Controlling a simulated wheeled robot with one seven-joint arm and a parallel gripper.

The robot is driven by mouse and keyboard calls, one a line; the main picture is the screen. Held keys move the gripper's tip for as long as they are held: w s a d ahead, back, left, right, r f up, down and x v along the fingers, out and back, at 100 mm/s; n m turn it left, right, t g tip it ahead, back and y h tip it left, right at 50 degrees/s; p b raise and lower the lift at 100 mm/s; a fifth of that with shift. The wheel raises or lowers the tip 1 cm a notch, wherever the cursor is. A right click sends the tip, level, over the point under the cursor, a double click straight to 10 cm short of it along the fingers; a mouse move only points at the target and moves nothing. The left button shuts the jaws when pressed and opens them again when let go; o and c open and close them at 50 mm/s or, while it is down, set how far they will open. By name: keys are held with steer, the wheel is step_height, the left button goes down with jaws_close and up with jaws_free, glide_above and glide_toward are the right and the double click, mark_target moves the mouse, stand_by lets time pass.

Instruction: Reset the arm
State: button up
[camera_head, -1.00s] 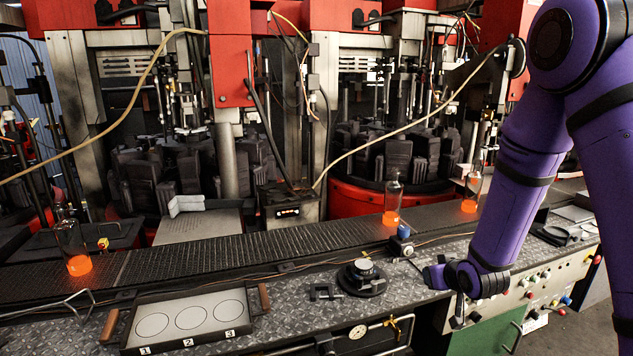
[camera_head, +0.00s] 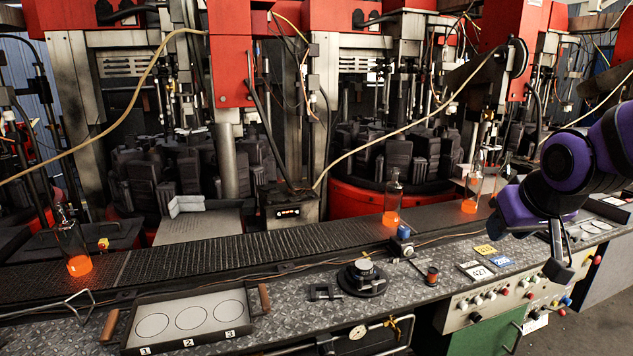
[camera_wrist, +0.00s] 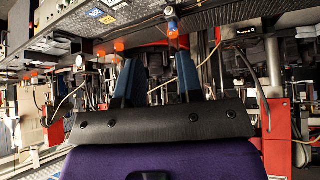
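My arm is folded back at the right of the head view, with my gripper (camera_head: 558,268) hanging fingers-down in front of the control panel's upper edge. In the wrist view my gripper (camera_wrist: 156,78) shows two separate fingers with a clear gap between them. It is open and nothing is held in it. The wrist picture looks out upside down over the conveyor and machines.
Glass bottles with glowing orange bases stand on the conveyor (camera_head: 235,250): left (camera_head: 72,245), middle (camera_head: 392,200) and right (camera_head: 473,185). A tray with three numbered circles (camera_head: 125,337), a round dark fixture (camera_head: 363,278), a small brown cup (camera_head: 431,276) and number plates (camera_head: 477,271) lie on the bench.

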steer(key=s+r+g, duration=0.1)
steer(key=s+r, duration=0.1)
steer(key=s, duration=0.6)
steer(key=s+r+g, duration=0.1)
steer(key=s+r, duration=0.2)
steer(key=s, duration=0.4)
steer(key=shift+s+a, duration=0.4)
steer(key=shift+a, duration=0.05)
steer(key=shift+r, duration=0.1)
steer(key=shift+o, duration=0.7)
steer(key=shift+w, duration=0.1)
